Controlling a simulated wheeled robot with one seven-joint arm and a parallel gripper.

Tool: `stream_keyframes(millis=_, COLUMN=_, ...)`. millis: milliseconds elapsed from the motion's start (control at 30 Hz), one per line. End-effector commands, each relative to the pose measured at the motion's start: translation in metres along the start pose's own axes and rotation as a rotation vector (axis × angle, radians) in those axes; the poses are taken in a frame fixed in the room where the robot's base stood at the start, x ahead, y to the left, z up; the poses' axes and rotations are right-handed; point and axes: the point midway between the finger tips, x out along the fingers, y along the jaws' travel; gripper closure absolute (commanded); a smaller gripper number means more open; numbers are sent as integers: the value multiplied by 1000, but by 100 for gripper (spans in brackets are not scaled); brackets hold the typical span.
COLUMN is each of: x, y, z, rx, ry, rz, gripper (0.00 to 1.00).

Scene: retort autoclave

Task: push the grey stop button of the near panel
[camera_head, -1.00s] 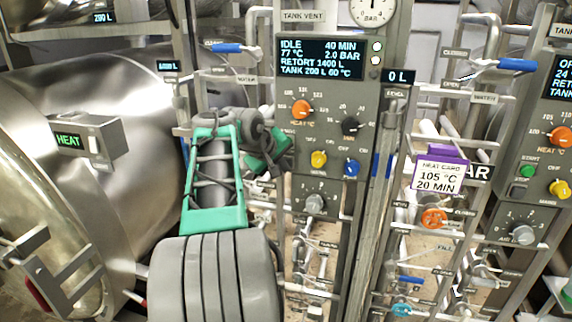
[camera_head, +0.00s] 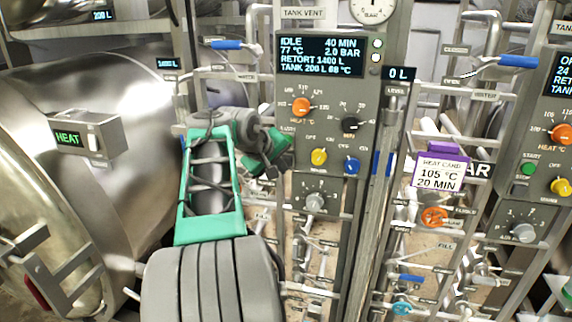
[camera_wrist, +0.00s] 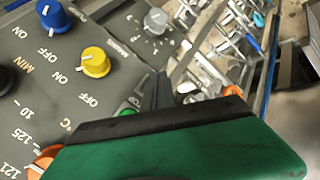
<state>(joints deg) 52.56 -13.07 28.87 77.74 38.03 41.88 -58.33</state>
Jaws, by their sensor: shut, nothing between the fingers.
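The near panel (camera_head: 325,150) is a grey box with an IDLE display, orange, black, yellow and blue knobs and a lower grey knob. My gripper (camera_head: 287,152) is at its left edge in the head view, covering the start and stop button area. In the wrist view, my shut, empty gripper (camera_wrist: 157,88) has its dark fingers at the panel (camera_wrist: 45,70) face, beside a partly visible green button (camera_wrist: 127,112) and a partly covered STOP label (camera_wrist: 134,101). The grey stop button is hidden by the fingers; I cannot tell whether they touch it.
The yellow knob (camera_wrist: 95,62) and grey knob (camera_wrist: 156,21) stand out close to my fingers. A large steel retort (camera_head: 110,100) fills the left. Pipes and valves, including an orange valve wheel (camera_head: 434,217), stand right of the panel. Another panel (camera_head: 535,200) is at far right.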

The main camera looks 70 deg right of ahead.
Motion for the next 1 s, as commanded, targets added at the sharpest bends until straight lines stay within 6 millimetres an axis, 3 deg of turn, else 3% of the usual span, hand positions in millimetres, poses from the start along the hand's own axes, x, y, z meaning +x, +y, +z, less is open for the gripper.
stream_keyframes(millis=300, x=-2, y=-1, z=1, rx=0, ry=0, rz=0, gripper=100)
stream_keyframes(millis=800, x=-34, y=-25, z=24, rx=0, ry=2, rz=0, gripper=100)
stream_keyframes(millis=1000, x=-36, y=-26, z=26, rx=0, ry=0, rz=0, gripper=100)
